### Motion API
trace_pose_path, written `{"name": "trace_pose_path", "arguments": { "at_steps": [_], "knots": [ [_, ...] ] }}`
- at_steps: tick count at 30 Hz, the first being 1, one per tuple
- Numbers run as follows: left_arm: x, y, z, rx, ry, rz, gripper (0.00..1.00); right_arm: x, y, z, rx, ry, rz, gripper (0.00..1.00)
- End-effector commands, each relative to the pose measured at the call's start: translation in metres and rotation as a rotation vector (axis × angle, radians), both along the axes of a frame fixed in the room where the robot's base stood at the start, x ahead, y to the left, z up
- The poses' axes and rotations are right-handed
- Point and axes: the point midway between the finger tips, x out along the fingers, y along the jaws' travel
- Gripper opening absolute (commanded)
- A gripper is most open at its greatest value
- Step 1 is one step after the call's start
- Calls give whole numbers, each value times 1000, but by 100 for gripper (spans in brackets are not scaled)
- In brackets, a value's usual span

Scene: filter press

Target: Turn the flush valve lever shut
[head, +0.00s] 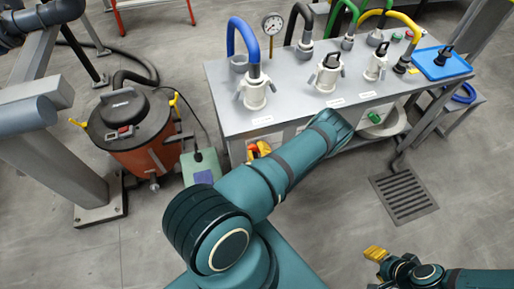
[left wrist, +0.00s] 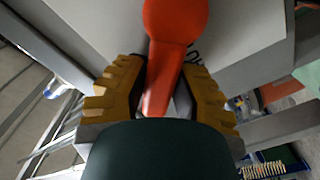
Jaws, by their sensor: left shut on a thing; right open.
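The flush valve lever (left wrist: 165,55) is an orange-red handle with a rounded head. In the left wrist view it stands between the two yellow ribbed fingers of my left gripper (left wrist: 158,92), which is shut on it. In the head view a bit of orange-red (head: 265,147) and yellow fingertip (head: 252,152) show below the front edge of the grey bench; my left arm hides the rest of that gripper. The valve body is not visible. My right gripper (head: 376,254) is open and empty at the lower right, above the floor.
The grey bench (head: 290,118) carries several hose fittings, a gauge (head: 273,24) and a blue tray (head: 441,63). An orange-black vacuum (head: 140,140) stands left of it, beside a green box (head: 202,167). A floor drain (head: 404,195) lies to the right.

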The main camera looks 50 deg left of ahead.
Motion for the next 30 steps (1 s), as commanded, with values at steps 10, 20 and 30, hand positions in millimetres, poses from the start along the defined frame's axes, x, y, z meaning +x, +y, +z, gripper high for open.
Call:
{"name": "trace_pose_path", "arguments": {
  "at_steps": [10,20,30],
  "knots": [
    [0,1,0,1,-1,3,49,0,0,0,0,0,0,47],
    [0,0,0,-1,0,1,57,0,0,0,0,0,0,47],
    [-17,-41,-1,-3,3,-1,57,0,0,0,0,0,0,47]
  ]
}}
